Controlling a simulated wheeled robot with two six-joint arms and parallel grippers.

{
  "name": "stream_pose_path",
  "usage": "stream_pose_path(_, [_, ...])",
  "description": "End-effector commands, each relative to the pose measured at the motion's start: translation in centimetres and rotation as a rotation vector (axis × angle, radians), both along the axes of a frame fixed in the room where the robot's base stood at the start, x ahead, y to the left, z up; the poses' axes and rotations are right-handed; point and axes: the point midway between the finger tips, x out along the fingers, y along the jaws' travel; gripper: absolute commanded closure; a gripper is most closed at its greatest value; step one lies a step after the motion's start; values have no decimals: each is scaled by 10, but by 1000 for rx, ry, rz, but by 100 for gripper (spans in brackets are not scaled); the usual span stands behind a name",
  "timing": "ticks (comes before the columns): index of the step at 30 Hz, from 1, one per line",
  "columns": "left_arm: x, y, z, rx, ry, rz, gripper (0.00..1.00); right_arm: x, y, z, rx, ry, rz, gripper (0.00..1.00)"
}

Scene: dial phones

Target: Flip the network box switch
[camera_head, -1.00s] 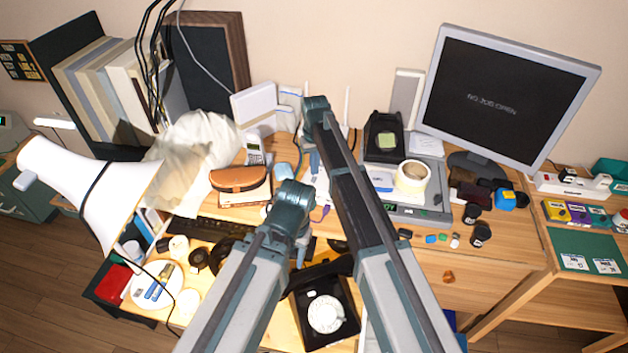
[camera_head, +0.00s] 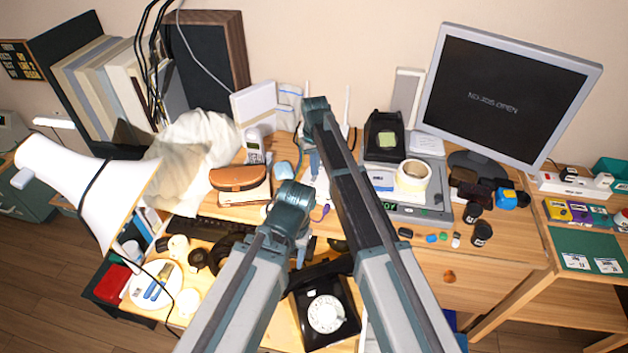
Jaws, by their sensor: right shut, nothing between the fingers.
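A white box with upright antennas (camera_head: 347,105), which looks like the network box, stands at the back middle of the desk. My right arm covers much of it, and its switch cannot be made out. My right gripper (camera_head: 314,166) points down in front of the white box, shut and empty; whether it touches the box cannot be told. My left gripper (camera_head: 303,252) hangs lower, above the desk near the black dial phone (camera_head: 326,313). Its fingers are mostly hidden behind my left arm, so its opening cannot be told.
A grey device with a tape roll (camera_head: 413,176) and a monitor (camera_head: 505,95) stand to the right. A megaphone (camera_head: 85,190) is at the left. Small items crowd the desk.

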Motion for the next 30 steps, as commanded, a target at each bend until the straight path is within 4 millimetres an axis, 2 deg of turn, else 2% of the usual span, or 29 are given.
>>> stream_pose_path(21, [0,0,-10,0,0,0,50,0,0,-10,0,0,0,100])
stream_pose_path(30, [0,0,3,0,0,0,50,0,0,3,0,0,0,100])
